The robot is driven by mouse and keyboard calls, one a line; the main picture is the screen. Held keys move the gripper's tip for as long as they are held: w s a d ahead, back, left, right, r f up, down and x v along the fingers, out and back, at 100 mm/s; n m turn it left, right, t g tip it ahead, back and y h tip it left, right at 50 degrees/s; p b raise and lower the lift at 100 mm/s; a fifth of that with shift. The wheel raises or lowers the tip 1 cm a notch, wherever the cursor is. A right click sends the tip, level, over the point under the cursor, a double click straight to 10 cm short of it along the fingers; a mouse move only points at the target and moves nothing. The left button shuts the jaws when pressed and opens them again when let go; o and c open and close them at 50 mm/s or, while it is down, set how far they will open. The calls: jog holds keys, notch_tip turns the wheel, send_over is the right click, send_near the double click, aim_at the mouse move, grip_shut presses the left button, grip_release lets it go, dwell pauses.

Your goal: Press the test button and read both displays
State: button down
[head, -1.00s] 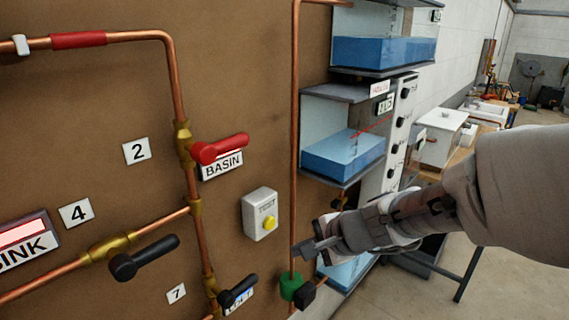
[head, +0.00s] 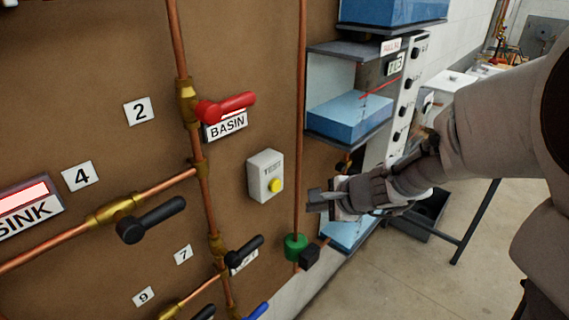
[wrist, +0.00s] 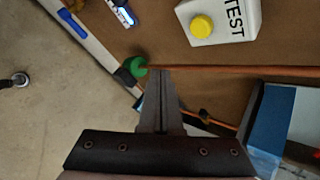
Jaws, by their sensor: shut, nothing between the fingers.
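The test box (head: 264,176) is a pale grey box marked TEST on the brown board, with a round yellow button (head: 276,185) on its lower front. In the wrist view the yellow button (wrist: 202,27) is at the top, beyond my fingertips. My gripper (head: 312,200) is shut and empty, to the right of and slightly below the button, apart from it. In the wrist view my gripper (wrist: 160,75) points up at the board. One small display (head: 396,66) shows on the shelf unit at upper right, its digits too small to read. A red-lit panel (head: 24,196) sits above the SINK label.
Copper pipes, a red BASIN lever (head: 226,107) and black levers (head: 150,220) stand out from the board. A vertical pipe (head: 302,120) with a green fitting (head: 295,247) runs between the test box and my gripper. Blue tanks (head: 350,117) sit on shelves behind.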

aim_at(277, 191)
jog(key=w+a+p, duration=0.1)
jog(key=w+a, duration=0.3)
jog(key=a, duration=0.2)
jog(key=shift+w, duration=0.3)
dwell(1.8)
jog(key=shift+w+a, duration=0.25)
jog(key=shift+w+a, duration=0.3)
jog(key=shift+a, duration=0.1)
dwell(0.9)
jog(key=shift+d, duration=0.1)
jog(key=shift+s+d+b, duration=0.35)
jog(key=shift+s+d, duration=0.2)
jog(key=shift+d, duration=0.05)
jog(key=shift+d, duration=0.1)
jog(key=s+d, duration=0.1)
jog(key=d, duration=0.1)
jog(key=s+d+b, duration=0.1)
jog(key=s, duration=0.1)
jog(key=shift+d, duration=0.4)
